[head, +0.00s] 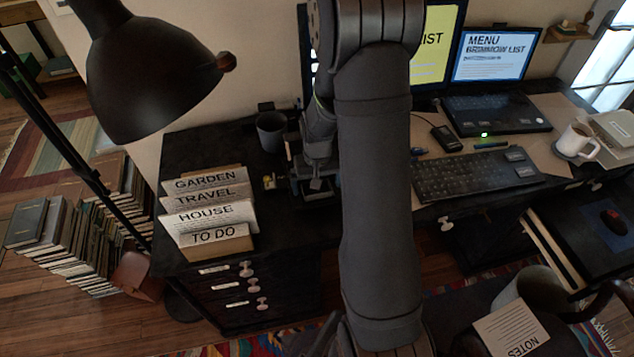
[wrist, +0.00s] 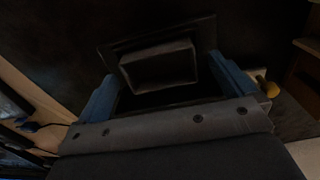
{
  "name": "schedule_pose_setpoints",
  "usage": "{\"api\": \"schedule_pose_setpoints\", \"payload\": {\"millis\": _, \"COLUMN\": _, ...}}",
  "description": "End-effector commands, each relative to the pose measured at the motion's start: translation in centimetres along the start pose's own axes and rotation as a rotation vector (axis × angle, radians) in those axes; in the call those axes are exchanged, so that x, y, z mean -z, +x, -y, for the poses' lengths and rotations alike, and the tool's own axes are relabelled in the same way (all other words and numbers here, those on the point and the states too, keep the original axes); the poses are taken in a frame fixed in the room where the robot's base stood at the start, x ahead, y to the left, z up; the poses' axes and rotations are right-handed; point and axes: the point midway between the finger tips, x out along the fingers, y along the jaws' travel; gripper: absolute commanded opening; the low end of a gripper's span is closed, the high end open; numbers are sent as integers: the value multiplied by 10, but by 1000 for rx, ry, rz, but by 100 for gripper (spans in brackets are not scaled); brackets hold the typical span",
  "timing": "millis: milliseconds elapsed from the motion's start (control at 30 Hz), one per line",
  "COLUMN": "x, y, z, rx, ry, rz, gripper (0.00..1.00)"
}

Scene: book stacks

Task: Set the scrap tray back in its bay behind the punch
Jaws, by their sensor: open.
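In the wrist view, my gripper (wrist: 164,72) points down at the dark desk with its two blue fingers spread apart. Between and just beyond the fingers is a small, dark, open rectangular box with a paler rim (wrist: 158,52), which looks like the scrap tray. It lies against a wider dark plate or base (wrist: 118,47); I cannot tell whether that is part of the punch. No finger clearly touches the box. In the head view, my gripper (head: 316,183) is low over the desk left of my arm, and the tray and punch cannot be made out there.
Left of my gripper stands a card rack (head: 208,212) with labelled dividers, with a dark cup (head: 271,131) behind. A small yellow item (head: 269,181) is close by the gripper. A keyboard (head: 474,174) and mug (head: 576,141) are to the right. A black lamp (head: 150,75) overhangs the left.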

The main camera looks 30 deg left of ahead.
Motion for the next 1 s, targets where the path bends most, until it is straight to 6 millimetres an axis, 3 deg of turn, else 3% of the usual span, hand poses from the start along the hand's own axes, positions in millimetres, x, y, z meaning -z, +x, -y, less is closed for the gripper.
{"api": "schedule_pose_setpoints", "payload": {"millis": 167, "x": 0, "y": -3, "z": 0, "rx": 0, "ry": 0, "rz": -1, "gripper": 99}}
{"api": "schedule_pose_setpoints", "payload": {"millis": 367, "x": 1, "y": -27, "z": 0, "rx": 0, "ry": 0, "rz": -4, "gripper": 99}}
{"api": "schedule_pose_setpoints", "payload": {"millis": 800, "x": 1, "y": -127, "z": 0, "rx": 0, "ry": 0, "rz": -5, "gripper": 99}}
{"api": "schedule_pose_setpoints", "payload": {"millis": 1000, "x": 1, "y": -160, "z": 0, "rx": 0, "ry": 0, "rz": -3, "gripper": 99}}
